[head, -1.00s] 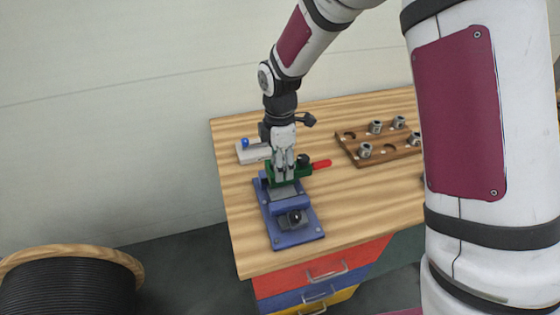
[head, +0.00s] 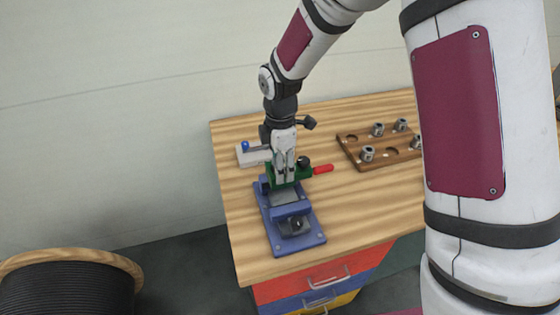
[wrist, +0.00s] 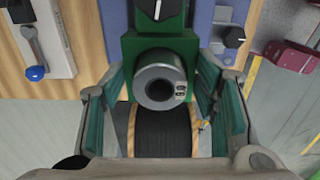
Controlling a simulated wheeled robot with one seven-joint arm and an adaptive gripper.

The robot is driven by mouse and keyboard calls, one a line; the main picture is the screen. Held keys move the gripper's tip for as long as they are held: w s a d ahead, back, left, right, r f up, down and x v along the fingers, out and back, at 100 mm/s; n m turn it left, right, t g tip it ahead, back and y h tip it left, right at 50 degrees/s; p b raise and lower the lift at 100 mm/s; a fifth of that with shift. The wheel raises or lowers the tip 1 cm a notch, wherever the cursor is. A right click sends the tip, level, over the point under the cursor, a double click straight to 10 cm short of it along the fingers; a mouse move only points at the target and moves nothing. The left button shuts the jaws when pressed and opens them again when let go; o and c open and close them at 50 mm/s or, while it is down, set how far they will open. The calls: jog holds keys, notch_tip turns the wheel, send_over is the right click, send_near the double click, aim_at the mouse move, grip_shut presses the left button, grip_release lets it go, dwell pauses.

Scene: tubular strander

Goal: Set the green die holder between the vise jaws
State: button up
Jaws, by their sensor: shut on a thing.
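The green die holder (head: 277,178) is in my gripper (head: 284,174), at the far end of the blue vise (head: 310,237). Its red-tipped handle (head: 322,168) points right. In the wrist view the green block (wrist: 130,50) carries a round metal die (wrist: 158,82) facing the camera, and my gripper's fingers (wrist: 160,100) flank it. The vise's near jaw and dark knob (head: 297,224) are in front of the holder, with a grey surface between. The far jaw is mostly hidden by the holder and fingers. I cannot tell whether the holder touches the vise.
A white fixture with a blue knob (head: 250,156) stands just behind and left of the vise. A wooden tray (head: 378,157) with several metal dies lies to the right. Bare tabletop (head: 345,210) lies between. A cable spool (head: 68,285) stands on the floor at left.

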jog(key=shift+f+b, duration=1.15)
jog(key=shift+f, duration=3)
jog(key=o, duration=1.6)
jog(key=shift+f, duration=0.1)
